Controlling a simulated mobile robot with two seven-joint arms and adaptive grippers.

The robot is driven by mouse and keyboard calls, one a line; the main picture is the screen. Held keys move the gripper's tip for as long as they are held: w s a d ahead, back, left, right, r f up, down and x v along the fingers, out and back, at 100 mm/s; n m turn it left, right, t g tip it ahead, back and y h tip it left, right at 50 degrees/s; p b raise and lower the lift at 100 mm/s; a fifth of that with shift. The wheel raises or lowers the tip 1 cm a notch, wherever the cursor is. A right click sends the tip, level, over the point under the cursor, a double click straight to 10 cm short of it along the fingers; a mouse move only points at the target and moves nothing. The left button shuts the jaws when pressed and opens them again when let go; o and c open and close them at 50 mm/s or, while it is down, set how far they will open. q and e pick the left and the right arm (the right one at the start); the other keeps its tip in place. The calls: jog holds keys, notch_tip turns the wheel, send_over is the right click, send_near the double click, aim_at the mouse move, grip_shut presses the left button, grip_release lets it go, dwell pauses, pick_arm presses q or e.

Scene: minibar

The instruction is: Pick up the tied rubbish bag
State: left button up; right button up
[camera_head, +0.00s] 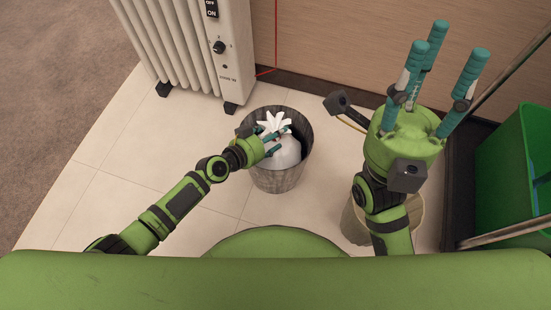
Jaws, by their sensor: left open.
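The tied rubbish bag (286,153) is white, with its knotted top spread upward. It sits inside a round grey bin (277,181) on the tiled floor. My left gripper (277,139) reaches into the bin's opening from the left. Its teal fingers are spread at the knotted top of the bag; whether they touch it is hard to tell. My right gripper (448,62) is raised on the right with its teal fingers pointing up, spread apart and empty, well away from the bag.
A white radiator heater (189,45) stands behind the bin at the left. A green container (512,160) is at the far right, with poles beside it. A beige round object (353,222) is partly hidden behind my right arm. Tiles left of the bin are clear.

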pick_arm(q)
grip_shut()
jog(key=shift+r, duration=0.1)
